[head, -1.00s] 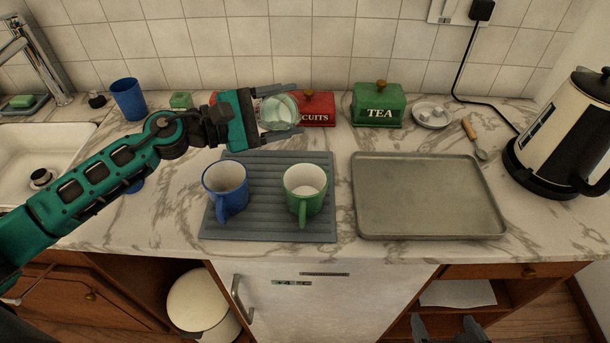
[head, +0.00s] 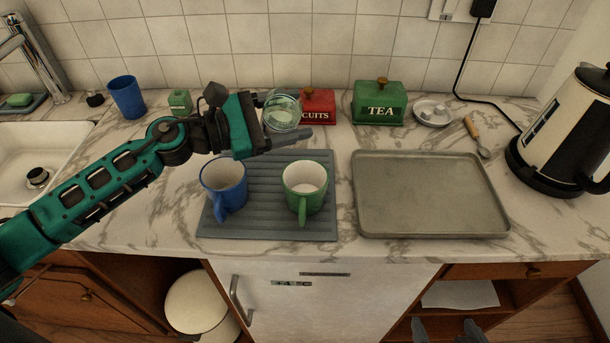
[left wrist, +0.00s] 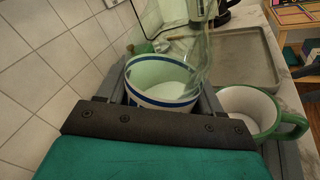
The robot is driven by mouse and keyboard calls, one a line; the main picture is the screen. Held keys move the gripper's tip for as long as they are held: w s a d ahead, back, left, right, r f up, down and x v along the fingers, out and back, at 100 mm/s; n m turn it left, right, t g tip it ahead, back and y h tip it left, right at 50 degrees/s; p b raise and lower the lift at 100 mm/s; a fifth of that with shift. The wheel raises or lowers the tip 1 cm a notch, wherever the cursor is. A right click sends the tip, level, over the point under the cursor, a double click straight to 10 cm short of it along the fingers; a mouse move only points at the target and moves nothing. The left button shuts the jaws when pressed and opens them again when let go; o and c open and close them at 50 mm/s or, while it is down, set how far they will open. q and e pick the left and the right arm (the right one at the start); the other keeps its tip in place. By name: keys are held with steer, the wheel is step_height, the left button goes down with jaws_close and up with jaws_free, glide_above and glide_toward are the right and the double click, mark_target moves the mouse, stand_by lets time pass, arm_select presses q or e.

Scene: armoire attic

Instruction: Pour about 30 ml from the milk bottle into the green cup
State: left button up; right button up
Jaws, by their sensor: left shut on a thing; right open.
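My left gripper (head: 288,118) is shut on the clear glass milk bottle (head: 283,106), behind the mat in the head view. The bottle shows there as a round pale-green glass outline. In the left wrist view the bottle (left wrist: 164,92) sits between the fingers, with blue bands and white showing; its clear glass part rises to the upper right. Its milk level is unclear. The green cup (head: 304,178) stands upright on the grey ribbed mat (head: 262,225), nearer the front than the bottle and apart from it. The cup also shows in the left wrist view (left wrist: 249,97). My right gripper (head: 447,330) is open and empty at the bottom edge.
A blue mug (head: 224,180) stands left of the green cup on the mat. A bare metal tray (head: 430,195) lies to the right. The red biscuits tin (head: 319,107) and green tea tin (head: 379,103) stand behind. A kettle (head: 565,135) is at far right.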

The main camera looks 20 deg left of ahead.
arm_select(q)
steer(key=shift+w+f+n, duration=0.1)
steer(key=shift+n, duration=0.5)
steer(key=shift+r+n+p, duration=0.5)
steer(key=shift+r+n, duration=0.25)
steer(key=shift+n, duration=0.25)
steer(key=shift+f+n+h, duration=0.3)
steer(key=shift+n, duration=1)
